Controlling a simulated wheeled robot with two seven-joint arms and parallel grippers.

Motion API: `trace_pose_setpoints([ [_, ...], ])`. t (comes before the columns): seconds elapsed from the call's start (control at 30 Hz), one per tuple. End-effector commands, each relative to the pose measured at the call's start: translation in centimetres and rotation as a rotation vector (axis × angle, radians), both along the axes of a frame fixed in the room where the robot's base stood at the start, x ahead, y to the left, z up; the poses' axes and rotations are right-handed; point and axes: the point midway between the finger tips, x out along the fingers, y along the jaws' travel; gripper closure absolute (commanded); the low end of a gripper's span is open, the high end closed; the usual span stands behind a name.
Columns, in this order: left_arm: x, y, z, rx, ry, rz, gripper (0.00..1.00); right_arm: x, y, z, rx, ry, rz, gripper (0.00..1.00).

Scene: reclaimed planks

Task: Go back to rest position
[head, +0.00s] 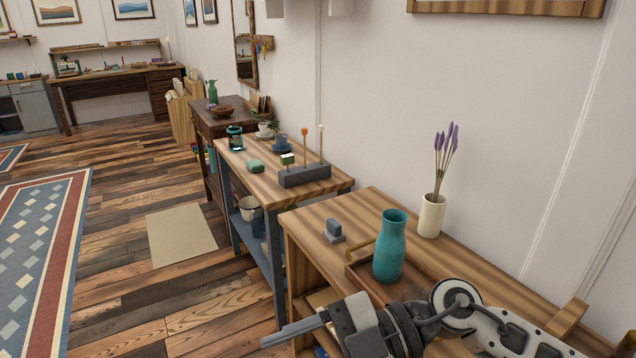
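My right arm comes in from the lower right, over the front of the striped wooden cabinet (362,205). Its gripper (287,334) points left, past the cabinet's front edge, above the floor. I see the fingers from the side as one grey bar, so I cannot tell whether they are apart. Nothing shows at the fingertips. My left gripper is not in view.
A teal vase (390,246) stands on a wooden tray (360,274), close behind my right arm. A cream vase with lavender (431,215) and a grey block (334,230) share the cabinet top. A blue-framed bench (262,184) stands beyond. The floor (135,285) at left is open.

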Motion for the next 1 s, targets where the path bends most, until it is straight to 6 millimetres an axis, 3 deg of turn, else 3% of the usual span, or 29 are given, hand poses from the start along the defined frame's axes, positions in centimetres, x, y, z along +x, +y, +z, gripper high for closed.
trace_pose_setpoints([
  [0.03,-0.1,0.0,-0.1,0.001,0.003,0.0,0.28,-0.3,1.3,1.6,0.185,0.041,-0.07,0.32],
  [0.1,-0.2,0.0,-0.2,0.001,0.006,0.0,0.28,0.9,1.7,3.8,0.409,0.082,-0.228,0.32],
  [0.17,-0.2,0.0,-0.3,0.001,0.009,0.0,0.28,2.6,0.9,4.7,0.551,0.125,-0.405,0.32],
  [0.23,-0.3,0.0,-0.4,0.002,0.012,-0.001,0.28,4.9,-1.0,4.2,0.655,0.185,-0.645,0.32],
  [0.33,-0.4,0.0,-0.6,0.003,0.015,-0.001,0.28,7.6,-5.0,0.3,0.671,0.291,-1.013,0.32],
  [0.43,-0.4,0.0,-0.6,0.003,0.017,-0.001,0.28,7.9,-9.2,-6.1,0.544,0.42,-1.338,0.32],
  [0.5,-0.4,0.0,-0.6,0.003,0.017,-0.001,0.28,6.6,-11.6,-10.5,0.416,0.507,-1.495,0.32],
  [0.6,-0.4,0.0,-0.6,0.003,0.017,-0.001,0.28,3.7,-13.9,-15.6,0.231,0.616,-1.631,0.32],
  [0.7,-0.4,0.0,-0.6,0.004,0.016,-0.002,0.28,0.8,-15.2,-19.2,0.081,0.701,-1.697,0.32],
  [0.83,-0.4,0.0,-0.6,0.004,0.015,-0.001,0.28,-1.6,-16.0,-21.4,-0.028,0.762,-1.724,0.32],
  [1.0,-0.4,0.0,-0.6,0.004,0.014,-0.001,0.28,-2.2,-16.1,-21.8,-0.053,0.776,-1.728,0.32],
])
